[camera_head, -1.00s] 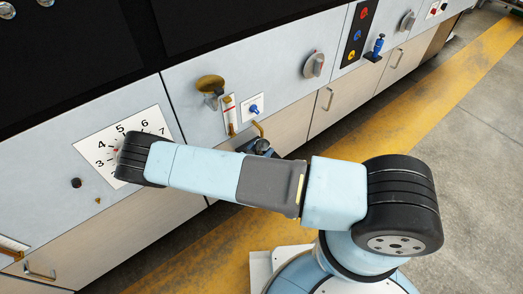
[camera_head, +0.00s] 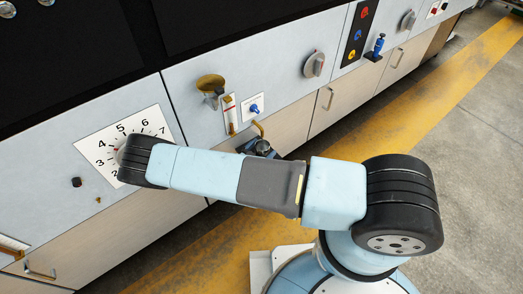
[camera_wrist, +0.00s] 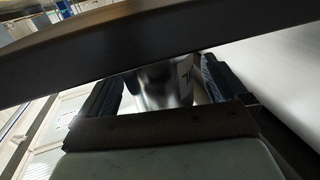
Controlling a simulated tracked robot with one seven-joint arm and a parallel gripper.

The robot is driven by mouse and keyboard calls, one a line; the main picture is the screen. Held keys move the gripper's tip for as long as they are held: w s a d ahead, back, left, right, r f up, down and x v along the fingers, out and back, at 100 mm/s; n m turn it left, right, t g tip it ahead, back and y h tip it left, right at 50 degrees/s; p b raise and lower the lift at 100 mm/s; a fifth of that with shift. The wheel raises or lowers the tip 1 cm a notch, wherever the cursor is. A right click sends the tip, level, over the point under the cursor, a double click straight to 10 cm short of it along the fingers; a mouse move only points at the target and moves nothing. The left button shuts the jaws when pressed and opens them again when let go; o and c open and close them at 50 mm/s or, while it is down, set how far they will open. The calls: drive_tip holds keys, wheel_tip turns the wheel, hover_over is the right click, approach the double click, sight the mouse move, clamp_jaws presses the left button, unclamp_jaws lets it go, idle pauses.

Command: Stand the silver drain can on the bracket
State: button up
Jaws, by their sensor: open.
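In the wrist view, a shiny silver can (camera_wrist: 160,88) with a white, dark-marked label lies between the two dark fingers of my gripper (camera_wrist: 162,82). My gripper is open around it; I cannot tell whether either finger touches the can. A dark bar (camera_wrist: 130,46) crosses in front and hides part of the can. In the head view, a dark shape with a pale round part (camera_head: 261,147) shows behind my arm, below a brass spout (camera_head: 258,127). I cannot tell there what is gripper, can or bracket.
The grey panel carries a brass funnel (camera_head: 210,82), a sight tube (camera_head: 230,114), a blue knob (camera_head: 254,109), a numbered dial (camera_head: 98,147) and a grey rotary knob (camera_head: 314,65). A blue bottle (camera_head: 378,46) stands on a dark ledge to the right. The floor is clear.

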drive_tip(key=v, duration=1.2)
